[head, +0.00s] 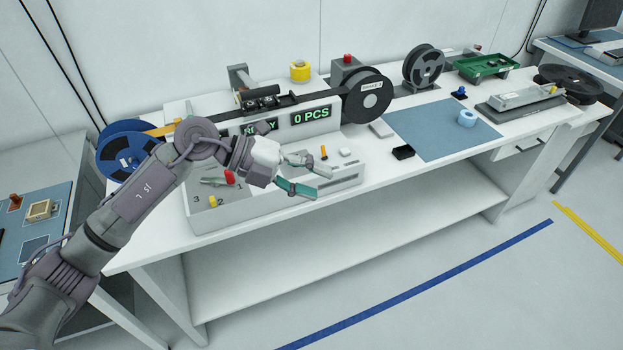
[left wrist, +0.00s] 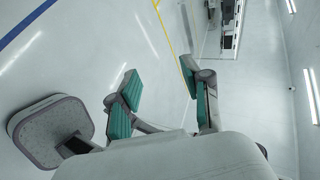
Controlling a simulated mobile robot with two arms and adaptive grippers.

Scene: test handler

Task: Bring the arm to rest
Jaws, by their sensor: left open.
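My left gripper (head: 312,177) is open in the head view, held above the front of the test handler (head: 300,205) on the white bench. No object shows between its teal fingertips. The left wrist view shows the same two teal-padded fingers (left wrist: 160,90) spread apart, with floor and wall behind them. The arm reaches in from the lower left and hides part of the handler, including part of its left display. The right display reads "0 PCS". My right gripper is in neither view.
A blue reel (head: 122,150) stands left of the handler and a dark reel (head: 367,96) right of it. A blue mat (head: 430,130) holds a light blue tape roll (head: 467,118). A green tray (head: 486,66) sits farther back.

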